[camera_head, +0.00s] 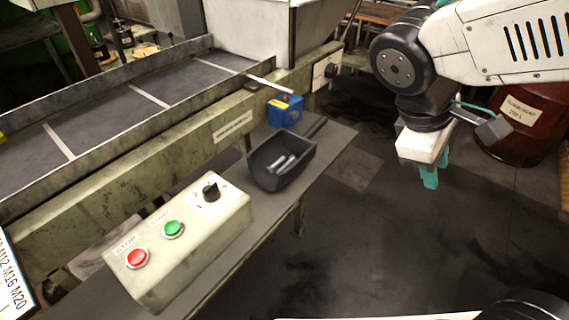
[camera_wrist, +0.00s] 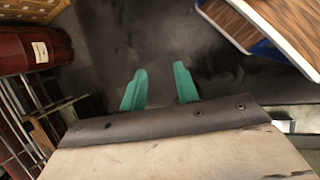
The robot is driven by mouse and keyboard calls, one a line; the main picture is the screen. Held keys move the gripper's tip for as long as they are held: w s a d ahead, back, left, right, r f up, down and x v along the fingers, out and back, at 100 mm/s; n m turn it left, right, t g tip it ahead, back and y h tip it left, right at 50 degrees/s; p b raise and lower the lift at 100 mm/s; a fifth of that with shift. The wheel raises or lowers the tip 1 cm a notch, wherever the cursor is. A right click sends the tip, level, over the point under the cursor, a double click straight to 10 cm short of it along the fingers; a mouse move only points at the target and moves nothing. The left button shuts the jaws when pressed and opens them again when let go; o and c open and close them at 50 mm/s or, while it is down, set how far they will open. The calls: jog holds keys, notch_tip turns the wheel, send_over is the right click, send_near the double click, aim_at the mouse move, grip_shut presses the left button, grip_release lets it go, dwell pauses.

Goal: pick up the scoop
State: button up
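The dark scoop (camera_head: 280,164) lies on the narrow metal shelf beside the conveyor in the head view, with its handle pointing to the upper right. A few grey bolts (camera_head: 281,165) lie in its bowl. My gripper (camera_head: 429,183) hangs over the floor to the right of the shelf, well apart from the scoop, with its teal fingers pointing down. In the wrist view my gripper (camera_wrist: 160,90) has its two teal fingers spread apart with only dark floor between them. The scoop is not visible in the wrist view.
A control box (camera_head: 176,240) with red and green buttons and a black knob stands in front of the scoop. A blue box (camera_head: 285,110) sits behind it. The conveyor (camera_head: 120,95) runs along the left. A red barrel (camera_head: 523,118) stands at right. Open floor lies between.

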jog(key=w+a+f+n+t+h, duration=0.35)
jog(key=w+a+n, duration=0.35)
jog(key=a+n, duration=0.35)
jog(key=n+t, duration=0.7)
jog(key=n, duration=0.2)
send_near(299, 160)
jog(key=w+d, duration=0.2)
jog(key=shift+m+y, duration=0.35)
jog(key=x, duration=0.7)
jog(key=shift+f, duration=0.35)
jog(key=shift+c, duration=0.3)
grip_shut()
